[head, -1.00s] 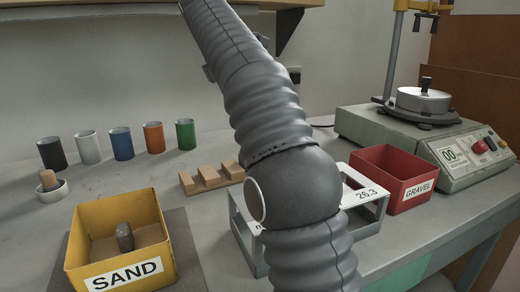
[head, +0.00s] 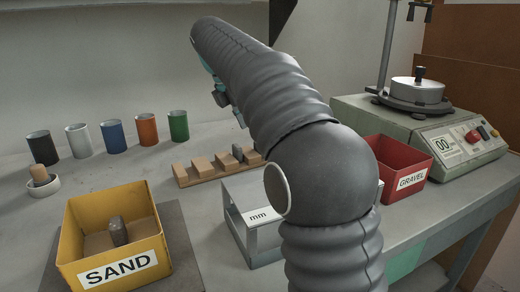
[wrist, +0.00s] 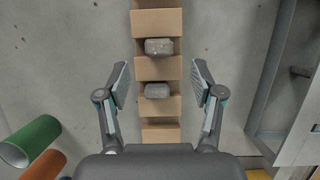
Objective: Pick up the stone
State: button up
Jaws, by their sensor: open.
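Two grey stones lie in slots of a tan wooden rack. In the wrist view one stone (wrist: 158,46) is farther up and the other stone (wrist: 157,91) is between and below my open fingers. A third grey stone (head: 118,231) stands in the yellow SAND bin (head: 72,226). My gripper (wrist: 161,80) is open and empty, its fingers on either side of the rack (wrist: 158,70), apart from the stones.
Green (head: 178,126) and orange (head: 147,129) cups stand in a row with others at the back left. A metal frame (head: 262,238) marked mm stands right of the rack. The red GRAVEL bin (head: 414,168) and a grey machine (head: 462,148) are farther right.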

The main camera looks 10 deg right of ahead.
jog(key=x, duration=0.5)
jog(key=shift+w+d, duration=0.15)
jog(key=shift+d, duration=0.1)
jog(key=c, duration=1.3)
jog(key=shift+o, duration=0.2)
jog(key=shift+r, duration=0.1)
